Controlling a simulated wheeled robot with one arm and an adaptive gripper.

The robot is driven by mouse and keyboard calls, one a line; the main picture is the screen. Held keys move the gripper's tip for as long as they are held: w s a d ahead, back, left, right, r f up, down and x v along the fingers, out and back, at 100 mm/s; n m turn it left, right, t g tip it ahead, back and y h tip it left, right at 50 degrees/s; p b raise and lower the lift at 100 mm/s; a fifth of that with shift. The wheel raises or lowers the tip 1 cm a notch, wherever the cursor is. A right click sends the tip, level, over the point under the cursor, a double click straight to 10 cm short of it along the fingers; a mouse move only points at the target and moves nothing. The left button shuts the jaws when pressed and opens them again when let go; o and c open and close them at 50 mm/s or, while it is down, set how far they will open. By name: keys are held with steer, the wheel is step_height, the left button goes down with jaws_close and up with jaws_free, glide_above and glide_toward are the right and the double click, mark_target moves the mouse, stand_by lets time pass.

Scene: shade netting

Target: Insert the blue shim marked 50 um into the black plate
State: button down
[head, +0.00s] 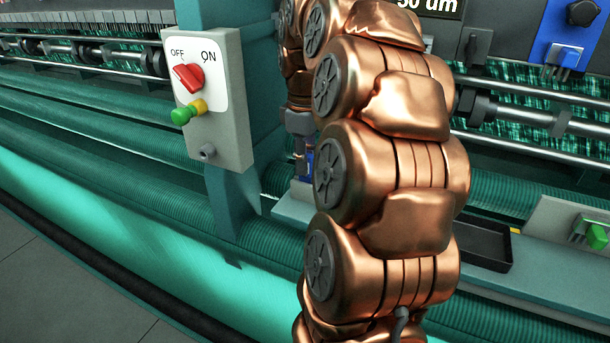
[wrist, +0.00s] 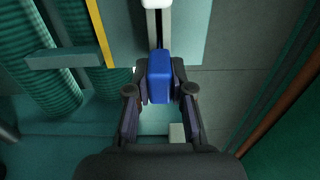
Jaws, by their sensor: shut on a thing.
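My gripper (wrist: 159,88) is shut on a blue block-like piece (wrist: 159,75), which sits between the two fingers in the wrist view. No marking is readable on it there. In the head view my gripper (head: 302,130) is small and partly hidden behind my copper arm, with the blue piece (head: 308,162) low beside the teal post. A dark panel (head: 478,14) at the top carries a partly cropped "50 um" label. My arm covers much of the middle, and I cannot tell which dark part is the black plate.
A grey switch box (head: 232,130) with a red OFF/ON knob and a green button stands left of my arm. A black tray (head: 484,247) lies on the ledge at right. A blue panel (head: 563,22) with a black knob is at upper right. Metal rods cross behind.

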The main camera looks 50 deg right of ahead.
steer(key=shift+r+p, duration=1.05)
steer(key=shift+r, duration=1.8)
steer(key=shift+r+p, duration=0.95)
steer(key=shift+r, duration=1.05)
